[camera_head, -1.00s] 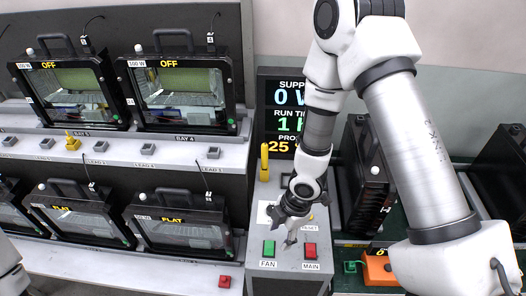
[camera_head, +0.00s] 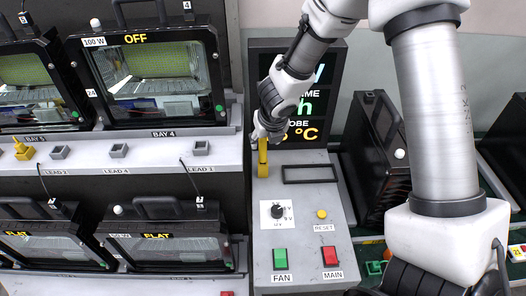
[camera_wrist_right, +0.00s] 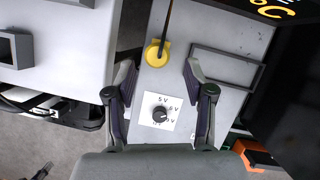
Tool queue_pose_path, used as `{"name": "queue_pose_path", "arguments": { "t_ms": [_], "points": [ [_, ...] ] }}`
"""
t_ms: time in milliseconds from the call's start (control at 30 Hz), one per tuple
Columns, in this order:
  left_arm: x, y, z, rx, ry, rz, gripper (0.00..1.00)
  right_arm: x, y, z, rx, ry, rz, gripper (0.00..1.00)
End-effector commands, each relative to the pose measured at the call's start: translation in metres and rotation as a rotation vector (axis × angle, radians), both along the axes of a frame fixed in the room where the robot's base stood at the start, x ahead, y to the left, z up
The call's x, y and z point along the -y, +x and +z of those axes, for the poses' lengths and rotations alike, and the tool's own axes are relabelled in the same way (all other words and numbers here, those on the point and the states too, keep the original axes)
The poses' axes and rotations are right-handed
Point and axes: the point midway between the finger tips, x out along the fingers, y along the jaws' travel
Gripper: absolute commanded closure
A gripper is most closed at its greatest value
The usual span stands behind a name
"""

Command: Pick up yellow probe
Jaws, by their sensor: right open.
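The yellow probe (camera_head: 263,162) stands upright at the back left of the grey control console (camera_head: 305,225). In the right wrist view the probe (camera_wrist_right: 157,53) is seen from above, with a dark cable running up from it. My right gripper (camera_head: 268,132) is at the probe's upper end in the head view, partly covering it. In the wrist view my right gripper (camera_wrist_right: 160,72) is open, its fingers spread to either side and the probe showing a little beyond the fingertips, between their lines. No contact shows. My left gripper is not in view.
The console carries a dial (camera_head: 278,210), a green FAN switch (camera_head: 280,258) and a red MAIN switch (camera_head: 331,256). An empty dark frame (camera_head: 310,174) lies right of the probe. A display (camera_head: 318,100) stands behind.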

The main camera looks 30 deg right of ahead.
Motion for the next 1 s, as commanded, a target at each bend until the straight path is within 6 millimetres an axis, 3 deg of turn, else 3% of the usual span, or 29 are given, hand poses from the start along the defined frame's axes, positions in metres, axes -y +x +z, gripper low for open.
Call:
{"name": "queue_pose_path", "arguments": {
  "t_ms": [133, 400, 500, 567, 867, 1000],
  "points": [
    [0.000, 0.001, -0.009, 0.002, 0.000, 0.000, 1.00, 0.004, 0.011, -0.027, -0.002, 0.000, -0.001, 0.47],
    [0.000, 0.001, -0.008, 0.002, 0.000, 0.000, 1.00, 0.004, 0.014, -0.030, -0.002, 0.001, -0.002, 0.47],
    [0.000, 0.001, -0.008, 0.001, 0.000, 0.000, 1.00, 0.004, 0.014, -0.030, -0.002, 0.001, -0.002, 0.82],
    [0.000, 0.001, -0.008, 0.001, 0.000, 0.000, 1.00, 0.004, 0.014, -0.030, -0.002, 0.001, -0.002, 1.00],
    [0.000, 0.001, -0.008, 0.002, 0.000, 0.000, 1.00, 0.004, 0.013, -0.030, -0.003, 0.002, -0.002, 1.00],
    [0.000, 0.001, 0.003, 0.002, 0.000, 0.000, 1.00, 0.004, 0.013, -0.015, -0.002, 0.002, -0.003, 1.00]
  ]
}}
